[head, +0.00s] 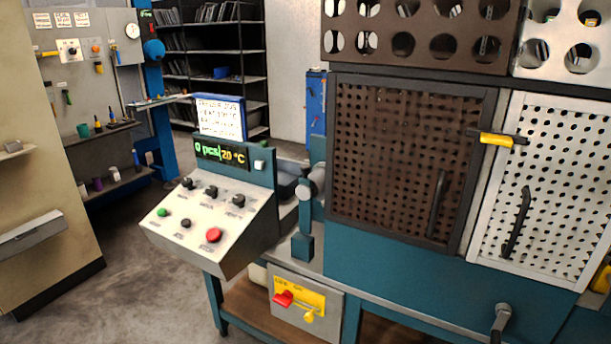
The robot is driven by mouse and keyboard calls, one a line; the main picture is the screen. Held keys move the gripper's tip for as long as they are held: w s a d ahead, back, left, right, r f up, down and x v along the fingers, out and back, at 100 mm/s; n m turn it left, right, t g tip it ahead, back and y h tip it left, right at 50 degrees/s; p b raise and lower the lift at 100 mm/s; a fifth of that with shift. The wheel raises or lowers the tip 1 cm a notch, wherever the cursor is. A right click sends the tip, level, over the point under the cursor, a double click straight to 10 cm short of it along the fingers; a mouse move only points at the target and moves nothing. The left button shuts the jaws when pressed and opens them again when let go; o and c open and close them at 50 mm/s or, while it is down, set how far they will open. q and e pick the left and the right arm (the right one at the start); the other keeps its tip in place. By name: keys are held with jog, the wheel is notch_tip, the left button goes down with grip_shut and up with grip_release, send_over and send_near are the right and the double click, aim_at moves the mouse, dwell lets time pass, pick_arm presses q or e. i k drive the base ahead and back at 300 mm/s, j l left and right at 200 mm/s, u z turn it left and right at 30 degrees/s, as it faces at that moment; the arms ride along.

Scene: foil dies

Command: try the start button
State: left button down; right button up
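A sloped control panel (205,213) stands left of centre in the head view. On its lower row sit a green button (162,212) at the left, a small black button (186,223) in the middle and a larger red button (213,235) at the right. Their labels are too small to read, so which one is marked start is not clear. Three black knobs (211,192) line the upper row. The display (221,154) above reads "0 pcs" and "20 °C". Neither of my grippers is in view.
A brown perforated door (405,165) and a white perforated door (550,190) with dark handles stand to the right. A yellow latch (495,139) spans their gap. A box with a red switch (284,298) hangs below the panel. Open floor (125,285) lies to the left.

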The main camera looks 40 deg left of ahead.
aim_at(162, 212)
jog(key=u, duration=1.9)
